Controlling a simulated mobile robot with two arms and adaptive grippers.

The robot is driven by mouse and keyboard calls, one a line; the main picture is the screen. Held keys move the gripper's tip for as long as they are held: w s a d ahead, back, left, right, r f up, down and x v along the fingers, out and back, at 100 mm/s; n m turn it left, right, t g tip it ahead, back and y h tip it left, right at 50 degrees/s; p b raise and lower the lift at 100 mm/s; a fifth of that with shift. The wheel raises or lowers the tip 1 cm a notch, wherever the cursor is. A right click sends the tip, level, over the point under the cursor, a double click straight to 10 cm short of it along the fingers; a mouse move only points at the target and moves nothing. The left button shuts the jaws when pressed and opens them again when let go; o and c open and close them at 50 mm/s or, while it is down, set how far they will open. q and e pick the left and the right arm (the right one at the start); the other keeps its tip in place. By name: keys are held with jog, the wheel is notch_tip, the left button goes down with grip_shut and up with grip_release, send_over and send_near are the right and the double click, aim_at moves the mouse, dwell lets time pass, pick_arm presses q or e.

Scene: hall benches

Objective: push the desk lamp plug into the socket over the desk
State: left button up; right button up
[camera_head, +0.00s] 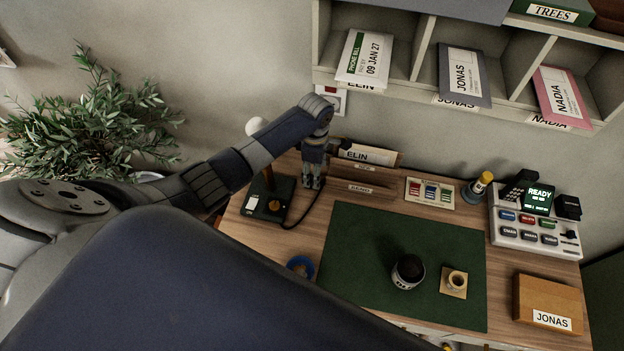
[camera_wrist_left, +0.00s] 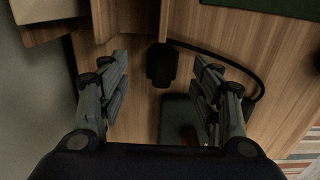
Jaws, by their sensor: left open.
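The black plug (camera_wrist_left: 161,65) lies on the wooden desk in the left wrist view, between and beyond my open fingertips, not touching them. Its black cord (camera_wrist_left: 235,62) curves right and back towards the lamp base (camera_wrist_left: 185,118). In the head view the desk lamp has a dark green base (camera_head: 262,208) and a pale head (camera_head: 256,126), partly behind my arm. My left gripper (camera_head: 312,184) points down at the desk just right of the lamp and hides the plug there. The wall socket (camera_head: 340,103) with a red part shows above the desk, partly covered by my wrist. My right gripper is not in view.
A letter rack (camera_head: 372,178) stands close right of my left gripper. Wall pigeonholes (camera_head: 420,85) overhang the desk's back. A blue tape roll (camera_head: 300,266) lies near the front.

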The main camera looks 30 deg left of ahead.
pick_arm(q)
jog(key=shift+s+a+f, duration=0.1)
jog(key=shift+f, duration=0.95)
jog(key=shift+s+f, duration=0.1)
jog(key=shift+f, duration=0.9)
jog(key=shift+c, duration=0.5)
jog(key=c, duration=1)
